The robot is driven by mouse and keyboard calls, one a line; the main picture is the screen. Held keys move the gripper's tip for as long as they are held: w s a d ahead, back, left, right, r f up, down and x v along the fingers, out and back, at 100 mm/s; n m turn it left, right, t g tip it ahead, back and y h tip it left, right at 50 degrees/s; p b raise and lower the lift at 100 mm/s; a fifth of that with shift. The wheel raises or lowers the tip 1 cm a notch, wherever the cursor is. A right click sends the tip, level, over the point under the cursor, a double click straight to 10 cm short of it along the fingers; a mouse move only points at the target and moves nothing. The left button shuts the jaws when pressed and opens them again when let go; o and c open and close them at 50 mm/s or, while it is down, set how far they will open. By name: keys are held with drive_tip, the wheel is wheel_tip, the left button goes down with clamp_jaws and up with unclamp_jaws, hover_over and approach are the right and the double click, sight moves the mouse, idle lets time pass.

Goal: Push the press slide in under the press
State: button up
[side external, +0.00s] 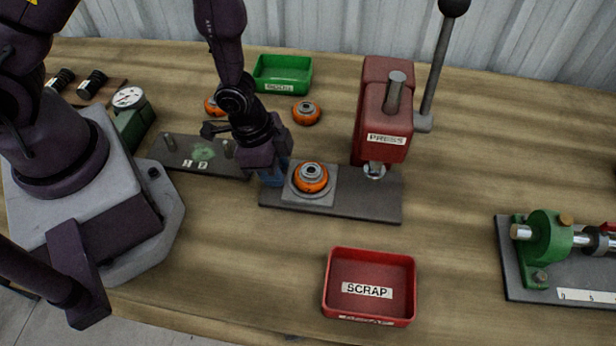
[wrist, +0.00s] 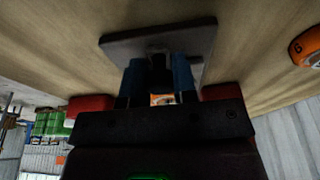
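The red press (side external: 385,115), labelled PRESS, stands at the right end of a dark grey base plate (side external: 365,205). The press slide (side external: 327,198), a light grey plate, lies on the base left of the ram, out from under the press. An orange round part (side external: 311,178) with a metal top sits on the slide. My gripper (side external: 274,174) is low at the slide's left end. In the wrist view its blue fingers (wrist: 159,78) are apart, with something dark between them; whether they grip it is unclear. The base plate's end (wrist: 125,45) also shows there.
The red SCRAP tray (side external: 370,285) stands in front of the press. A green tray (side external: 283,74) and an orange part (side external: 306,112) are behind my gripper. A dark plate (side external: 190,158) lies left. A green fixture (side external: 545,240) stands right. The press lever (side external: 438,65) rises beside the press.

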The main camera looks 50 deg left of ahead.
sight(316, 171)
drive_tip(key=shift+w+d, duration=1.3)
drive_tip(key=shift+w, duration=0.05)
drive_tip(key=shift+w+d, duration=1.3)
drive_tip(key=shift+w+d, duration=1.35)
